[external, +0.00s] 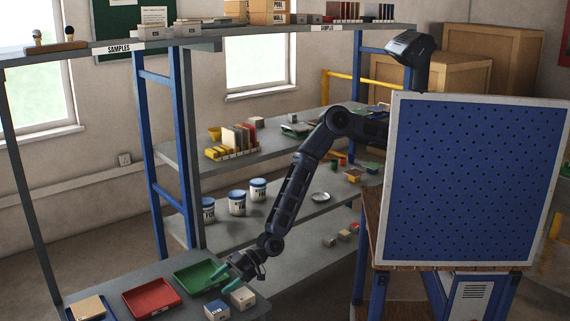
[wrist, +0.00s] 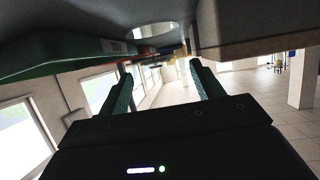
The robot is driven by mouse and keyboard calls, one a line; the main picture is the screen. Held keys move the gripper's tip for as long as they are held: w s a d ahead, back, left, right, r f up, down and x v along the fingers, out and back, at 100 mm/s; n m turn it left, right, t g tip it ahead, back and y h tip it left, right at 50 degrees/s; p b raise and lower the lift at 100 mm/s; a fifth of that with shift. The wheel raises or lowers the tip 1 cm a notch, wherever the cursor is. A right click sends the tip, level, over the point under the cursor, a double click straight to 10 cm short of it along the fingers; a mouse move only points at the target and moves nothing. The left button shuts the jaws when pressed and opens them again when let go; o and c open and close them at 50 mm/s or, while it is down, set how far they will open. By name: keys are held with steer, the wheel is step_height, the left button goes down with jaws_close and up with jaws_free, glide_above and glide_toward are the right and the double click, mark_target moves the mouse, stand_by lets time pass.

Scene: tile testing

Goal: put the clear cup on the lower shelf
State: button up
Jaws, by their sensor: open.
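My gripper (external: 224,280) is low over the front grey surface, between the green tray and small blocks. In the wrist view its two teal fingers (wrist: 161,70) stand apart with a gap between them. A pale, rounded, see-through shape (wrist: 155,31) at the top centre of that picture may be the clear cup, beyond the fingertips. I cannot make out the cup in the external view. The rack behind has a shelf with paint cans (external: 283,222) and a lower shelf (external: 300,262) beneath it.
The green tray (external: 186,282) and red tray (external: 135,301) lie left of my gripper. A pale block (external: 243,298) and a blue-edged block (external: 216,310) are close to its right and front. Blue rack posts (external: 186,150) stand behind. Much of the lower shelf is bare.

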mark_target(207, 293)
steer(key=shift+x, duration=1.8)
steer(key=shift+c, duration=0.5)
steer(key=c, duration=0.6)
steer(key=shift+c, duration=0.2)
step_height(207, 293, up, 20)
